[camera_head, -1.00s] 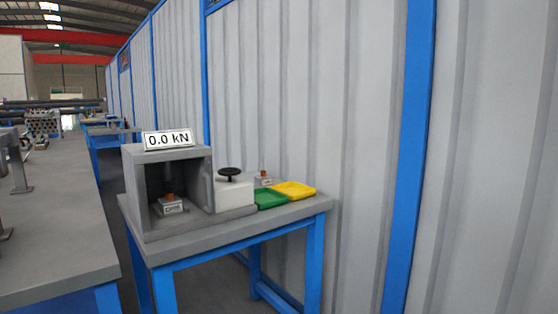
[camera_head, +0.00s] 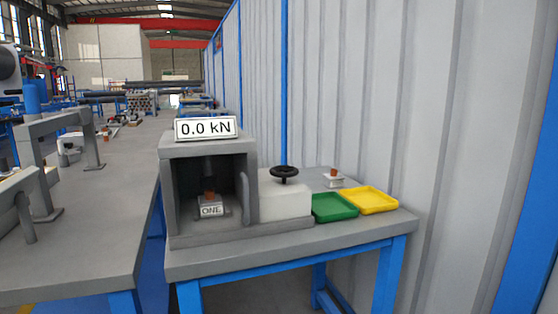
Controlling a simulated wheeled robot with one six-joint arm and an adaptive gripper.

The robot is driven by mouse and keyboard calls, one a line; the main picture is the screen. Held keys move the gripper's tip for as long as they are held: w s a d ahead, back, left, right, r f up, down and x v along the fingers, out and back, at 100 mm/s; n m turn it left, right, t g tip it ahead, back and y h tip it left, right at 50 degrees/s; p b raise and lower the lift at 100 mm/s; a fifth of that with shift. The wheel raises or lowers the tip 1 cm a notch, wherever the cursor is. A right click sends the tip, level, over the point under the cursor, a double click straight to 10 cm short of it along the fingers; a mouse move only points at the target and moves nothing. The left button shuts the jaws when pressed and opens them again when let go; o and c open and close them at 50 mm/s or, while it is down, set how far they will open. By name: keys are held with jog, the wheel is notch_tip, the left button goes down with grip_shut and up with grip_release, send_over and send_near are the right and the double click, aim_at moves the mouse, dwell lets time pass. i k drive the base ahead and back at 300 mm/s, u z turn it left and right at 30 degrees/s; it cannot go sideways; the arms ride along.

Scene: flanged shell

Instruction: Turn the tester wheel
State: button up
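The tester wheel (camera_head: 284,174) is a black handwheel lying flat on top of a white block (camera_head: 285,202). The block is joined to the right side of the grey box-shaped tester (camera_head: 176,196). A display (camera_head: 206,128) on top of the tester reads 0.0 kN. Inside the tester's open chamber, a small block labelled ONE (camera_head: 211,211) has a copper-coloured piece (camera_head: 209,195) on it, under a dark ram. Whether the ram touches the piece is too small to tell. My gripper is not in view.
A green tray (camera_head: 334,208) and a yellow tray (camera_head: 371,200) lie right of the tester. Behind them stands a small white stand (camera_head: 334,182) with another copper-coloured piece. A long grey bench (camera_head: 110,220) lies left; a corrugated wall (camera_head: 440,120) rises behind and right.

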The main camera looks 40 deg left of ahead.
aim_at(284, 172)
jog(key=u, duration=0.6)
jog(key=i, duration=0.65)
jog(key=u, duration=0.8)
